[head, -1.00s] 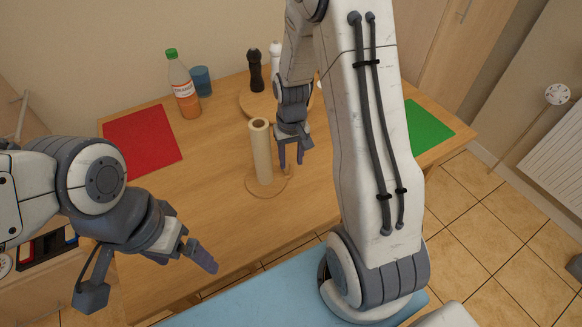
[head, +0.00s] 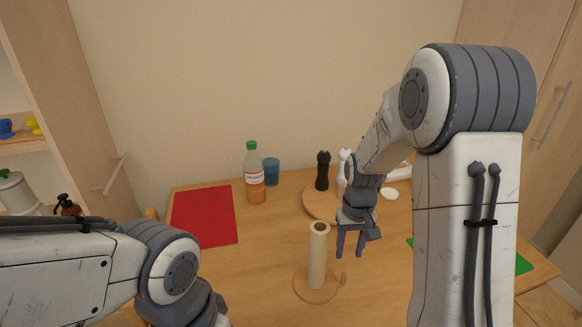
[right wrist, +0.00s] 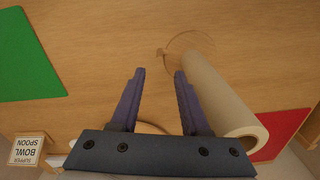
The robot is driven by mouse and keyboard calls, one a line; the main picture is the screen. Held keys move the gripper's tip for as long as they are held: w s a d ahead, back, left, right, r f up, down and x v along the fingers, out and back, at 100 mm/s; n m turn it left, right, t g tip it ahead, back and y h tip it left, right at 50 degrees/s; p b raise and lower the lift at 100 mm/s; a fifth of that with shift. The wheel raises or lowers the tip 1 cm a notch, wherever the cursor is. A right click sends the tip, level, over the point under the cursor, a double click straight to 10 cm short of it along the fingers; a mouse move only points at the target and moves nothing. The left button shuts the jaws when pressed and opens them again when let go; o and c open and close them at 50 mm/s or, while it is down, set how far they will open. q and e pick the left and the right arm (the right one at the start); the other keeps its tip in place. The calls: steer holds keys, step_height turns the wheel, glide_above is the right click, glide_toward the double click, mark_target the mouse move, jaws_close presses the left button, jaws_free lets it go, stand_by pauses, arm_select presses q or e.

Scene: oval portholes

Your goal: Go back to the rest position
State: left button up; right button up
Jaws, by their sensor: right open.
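My right gripper (head: 350,250) is open and empty in the head view. Its fingers point down just right of the upright paper roll (head: 318,257), apart from it. In the right wrist view, the two fingers (right wrist: 159,75) are spread with bare table between them, and the roll (right wrist: 222,100) lies to the right of them. My left arm comes in at the lower left of the head view, but its fingers are below the picture's edge.
The wooden table (head: 265,245) holds a red mat (head: 205,217), an orange-drink bottle (head: 254,175), a blue cup (head: 271,172), a dark mill (head: 322,171) on a round board (head: 318,203) and a green mat (right wrist: 28,55). A labelled card (right wrist: 27,151) shows in the wrist view.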

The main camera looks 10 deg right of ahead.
steer(key=s+a+r+n+p, duration=0.1)
steer(key=s+a+r+n, duration=0.3)
steer(key=s+a, duration=0.6)
steer(key=s+a+r+n+y+p, duration=0.1)
steer(key=s+a+r+n, duration=0.4)
steer(key=s+a, duration=0.5)
steer(key=shift+s+a+r, duration=0.15)
steer(key=shift+s+r, duration=0.5)
steer(key=shift+r, duration=0.2)
